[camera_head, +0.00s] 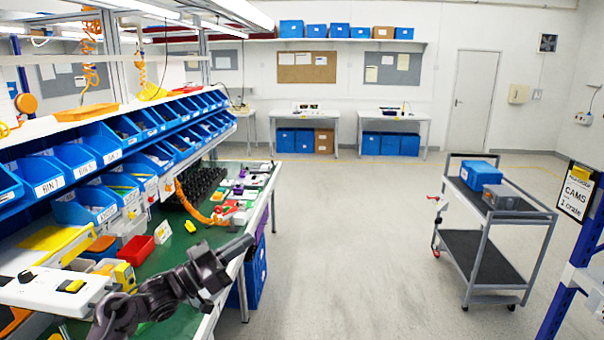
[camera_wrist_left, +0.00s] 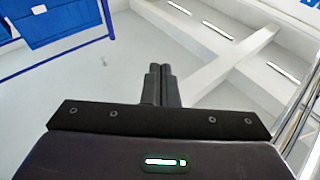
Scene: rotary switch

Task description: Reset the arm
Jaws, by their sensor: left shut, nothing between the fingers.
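My left arm comes in from the bottom left in the head view, over the front edge of the green-topped workbench (camera_head: 200,238). My left gripper (camera_head: 247,243) points right and slightly up, with its tip near the bench's front edge. It is shut and empty; in the left wrist view its two dark fingers (camera_wrist_left: 161,85) lie side by side, with only wall and ceiling beyond them. A white box (camera_head: 50,291) with a black knob (camera_head: 27,276) and a yellow part stands at the lower left, apart from the gripper. My right gripper is not in view.
Blue bins (camera_head: 75,165) line the shelves above the bench. A red bin (camera_head: 137,249), a black rack (camera_head: 197,190) and an orange coiled hose (camera_head: 190,206) are on the bench. A grey cart (camera_head: 508,226) stands right. The floor (camera_head: 345,240) between is clear.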

